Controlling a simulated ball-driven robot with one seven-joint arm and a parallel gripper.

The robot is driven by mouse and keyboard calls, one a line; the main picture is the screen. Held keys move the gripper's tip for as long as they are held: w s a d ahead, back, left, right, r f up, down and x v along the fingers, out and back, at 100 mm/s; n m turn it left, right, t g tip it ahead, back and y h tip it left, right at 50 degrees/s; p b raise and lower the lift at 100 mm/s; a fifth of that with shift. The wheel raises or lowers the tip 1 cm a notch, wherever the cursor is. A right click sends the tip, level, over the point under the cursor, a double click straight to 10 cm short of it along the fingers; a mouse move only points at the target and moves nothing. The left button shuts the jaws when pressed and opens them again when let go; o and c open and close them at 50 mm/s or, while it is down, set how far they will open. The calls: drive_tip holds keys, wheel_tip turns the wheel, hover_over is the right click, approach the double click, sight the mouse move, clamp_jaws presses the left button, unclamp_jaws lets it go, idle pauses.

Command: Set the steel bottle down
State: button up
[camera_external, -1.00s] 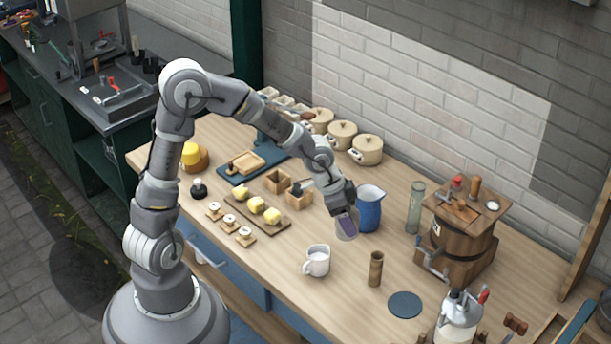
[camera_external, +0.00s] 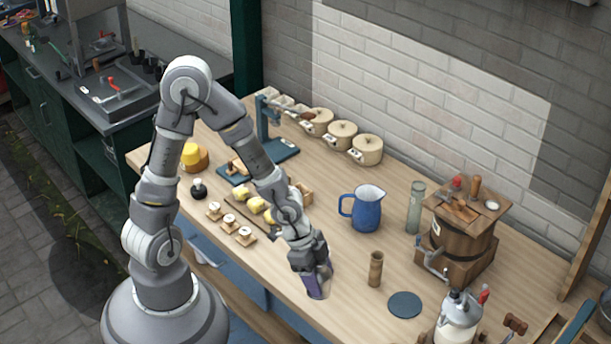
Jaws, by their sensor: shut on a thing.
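My gripper (camera_external: 317,284) points down over the front middle of the table. It is shut on the steel bottle (camera_external: 324,292), which shows only as a narrow pale grey edge beside the purplish fingers. The fingers hide most of it, and I cannot tell whether its base touches the tabletop. The wooden tabletop (camera_external: 350,312) is bare just to the right of and in front of the gripper.
A wooden cup (camera_external: 376,269) stands close to the right of the gripper. A blue jug (camera_external: 367,209) stands behind it. A dark blue round mat (camera_external: 405,305) lies farther right, near a wooden churn (camera_external: 462,240) and a steel can (camera_external: 458,318). Butter pieces (camera_external: 254,205) lie to the left.

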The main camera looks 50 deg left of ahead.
drive_tip(key=f, duration=0.4)
drive_tip(key=shift+w+d+f, duration=0.15)
drive_tip(key=shift+w+f, duration=0.05)
drive_tip(key=shift+w+d+f+b, duration=0.85)
drive_tip(key=shift+w+d, duration=0.75)
drive_tip(key=shift+w, duration=0.45)
drive_tip(key=shift+w+d+f+b, duration=0.9)
drive_tip(key=shift+w+d, duration=0.65)
drive_tip(key=shift+w, duration=0.5)
drive_tip(key=shift+w+d+f+b, duration=0.85)
drive_tip(key=shift+w+d, duration=0.75)
drive_tip(key=shift+w, duration=0.45)
drive_tip(key=shift+f+b, duration=0.35)
drive_tip(key=shift+f, duration=0.05)
drive_tip(key=o, duration=1.2)
drive_tip(key=shift+o, duration=0.2)
drive_tip(key=shift+r, duration=0.1)
